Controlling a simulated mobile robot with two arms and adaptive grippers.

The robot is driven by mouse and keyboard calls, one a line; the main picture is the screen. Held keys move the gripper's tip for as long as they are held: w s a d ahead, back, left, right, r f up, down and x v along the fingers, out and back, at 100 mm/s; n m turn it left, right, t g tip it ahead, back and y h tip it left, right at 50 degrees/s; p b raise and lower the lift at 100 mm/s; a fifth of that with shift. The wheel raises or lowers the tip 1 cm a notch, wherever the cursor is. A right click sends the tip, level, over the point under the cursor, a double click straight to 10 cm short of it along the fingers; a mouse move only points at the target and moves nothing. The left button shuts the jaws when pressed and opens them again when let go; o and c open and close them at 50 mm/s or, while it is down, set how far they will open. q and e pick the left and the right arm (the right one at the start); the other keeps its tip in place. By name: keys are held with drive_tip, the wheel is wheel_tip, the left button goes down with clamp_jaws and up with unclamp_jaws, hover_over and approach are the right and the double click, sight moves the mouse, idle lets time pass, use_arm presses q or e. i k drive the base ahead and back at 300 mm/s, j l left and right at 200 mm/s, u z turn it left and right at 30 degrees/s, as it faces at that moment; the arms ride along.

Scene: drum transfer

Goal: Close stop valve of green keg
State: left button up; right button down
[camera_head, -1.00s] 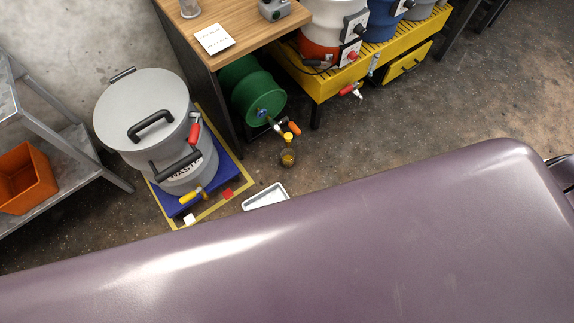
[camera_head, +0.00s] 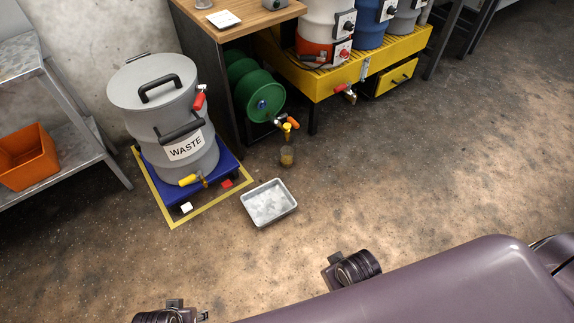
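The green keg (camera_head: 256,88) lies on its side under the wooden table, its round end facing the open floor. A tap with an orange handle (camera_head: 292,122) sticks out low from that end; it is the keg's stop valve as far as I can see. My left and right grippers do not show. Two dark ribbed parts of my own body are at the bottom edge, far from the keg.
A grey WASTE drum (camera_head: 168,110) stands on a blue base (camera_head: 229,164) inside a yellow floor outline. A white tray (camera_head: 269,203) lies on the floor. A yellow stand (camera_head: 335,75) holds several drums. A metal shelf with an orange bin (camera_head: 27,157) is left. The floor at centre right is clear.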

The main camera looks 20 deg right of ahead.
sight(289, 120)
drive_tip(key=i+l+z, duration=0.35)
drive_tip(key=i+l, duration=0.4)
drive_tip(key=i, duration=0.15)
